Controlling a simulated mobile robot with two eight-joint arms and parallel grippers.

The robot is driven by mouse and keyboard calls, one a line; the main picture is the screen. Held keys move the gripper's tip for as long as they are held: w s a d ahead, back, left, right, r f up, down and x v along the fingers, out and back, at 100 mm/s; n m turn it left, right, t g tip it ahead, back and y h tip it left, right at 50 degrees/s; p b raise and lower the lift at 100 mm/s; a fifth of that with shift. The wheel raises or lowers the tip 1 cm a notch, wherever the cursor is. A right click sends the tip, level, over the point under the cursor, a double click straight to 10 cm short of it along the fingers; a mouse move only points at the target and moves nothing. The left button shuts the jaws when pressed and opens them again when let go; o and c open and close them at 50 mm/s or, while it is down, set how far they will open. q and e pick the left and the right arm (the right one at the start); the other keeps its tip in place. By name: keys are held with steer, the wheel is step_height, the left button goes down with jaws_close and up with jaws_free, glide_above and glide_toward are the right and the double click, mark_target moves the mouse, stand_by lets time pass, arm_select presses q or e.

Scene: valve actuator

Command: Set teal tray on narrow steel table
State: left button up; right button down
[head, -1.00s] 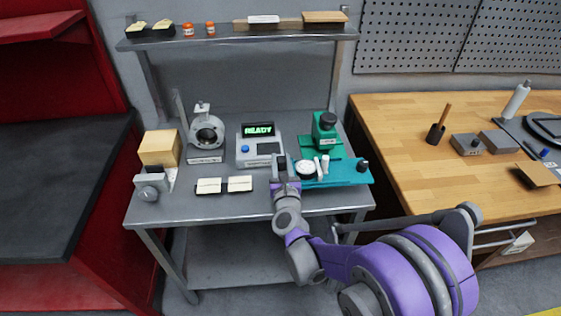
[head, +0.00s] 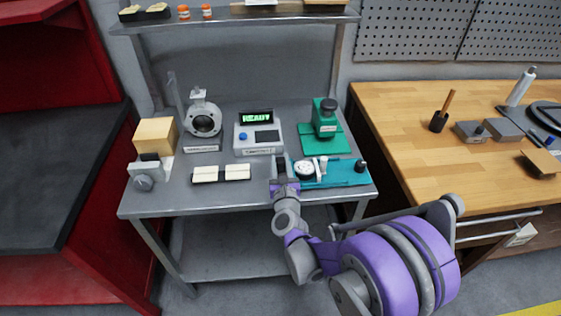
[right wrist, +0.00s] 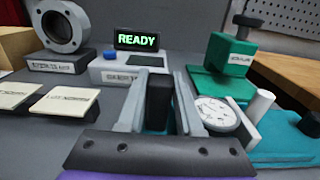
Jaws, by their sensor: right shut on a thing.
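The teal tray (head: 338,178) is over the right front part of the narrow steel table (head: 215,205). It carries a round white dial gauge (head: 304,170), a white cylinder and a dark knob (head: 361,166). It looks level; I cannot tell whether it touches the tabletop. My right gripper (head: 281,166) is at the tray's left end. In the right wrist view, my right gripper (right wrist: 158,105) is shut on a black grip block (right wrist: 158,98), beside the gauge (right wrist: 217,114) and tray (right wrist: 285,143). My left gripper is not in view.
A green stand (head: 324,120) is close behind the tray. A grey READY unit (head: 258,135) and cream labelled plates (head: 221,173) are to the left. A ring-shaped valve body (head: 203,120) and wooden block (head: 156,138) stand farther left. A wooden bench (head: 420,165) is on the right.

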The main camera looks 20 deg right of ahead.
steer(key=shift+f+b, duration=0.4)
steer(key=shift+f, duration=0.1)
steer(key=shift+c, duration=2.4)
jaws_free()
steer(key=shift+s, duration=0.1)
steer(key=s+a+r+n+g+y+p, duration=0.2)
steer(key=s+a+n+y, duration=0.25)
steer(key=s+n, duration=0.55)
steer(key=s+a+r+n+g+y+p, duration=0.25)
steer(key=s+a+n, duration=0.3)
steer(key=n, duration=0.75)
steer(key=s+d+f+n+g+h+p, duration=0.1)
steer(key=s+d+n+g, duration=0.2)
steer(key=s+n, duration=0.4)
steer(key=s+d+f+n+g+h+p, duration=0.1)
steer(key=s+d+f+n+g, duration=0.1)
steer(key=s+n+g, duration=0.2)
steer(key=s+n, duration=0.3)
steer(key=s, duration=0.1)
steer(key=shift+d+n, duration=0.3)
steer(key=shift+d, duration=0.1)
